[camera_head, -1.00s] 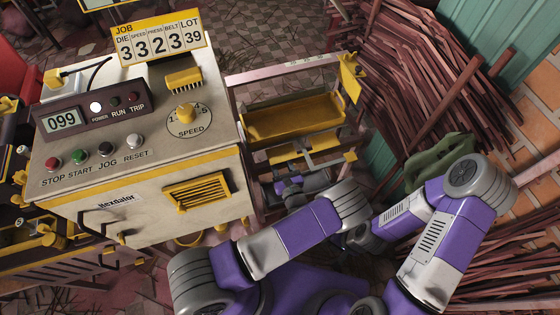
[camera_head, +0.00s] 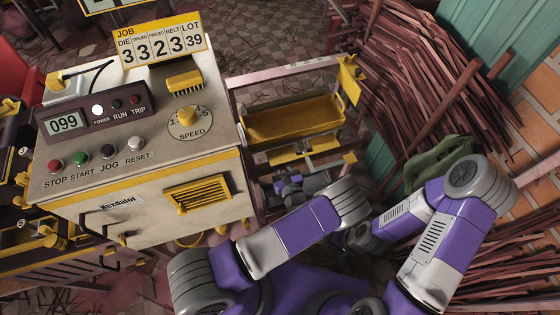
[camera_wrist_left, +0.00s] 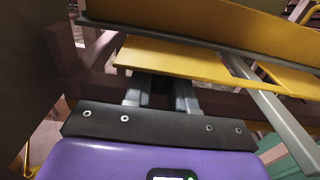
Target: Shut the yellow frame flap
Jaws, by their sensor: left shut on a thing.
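The yellow frame flap (camera_head: 286,157) is a flat yellow panel below the yellow tray, on the frame right of the machine. In the left wrist view the yellow panel (camera_wrist_left: 190,62) runs across the picture just ahead of my left gripper (camera_wrist_left: 160,84). The left gripper's two grey fingers reach to the panel's near edge and are shut on it; their tips are partly hidden there. In the head view my left gripper (camera_head: 287,183) is small, just below the flap and partly behind my arm. My right arm is bent at the right; its fingers cannot be made out.
The yellow tray (camera_head: 295,118) hangs above the flap, between rails of the frame. The control machine (camera_head: 130,150) stands close on the left. Heaps of reddish sticks (camera_head: 430,70) lie at the right. A grey bar (camera_wrist_left: 272,118) slants down beside the panel in the left wrist view.

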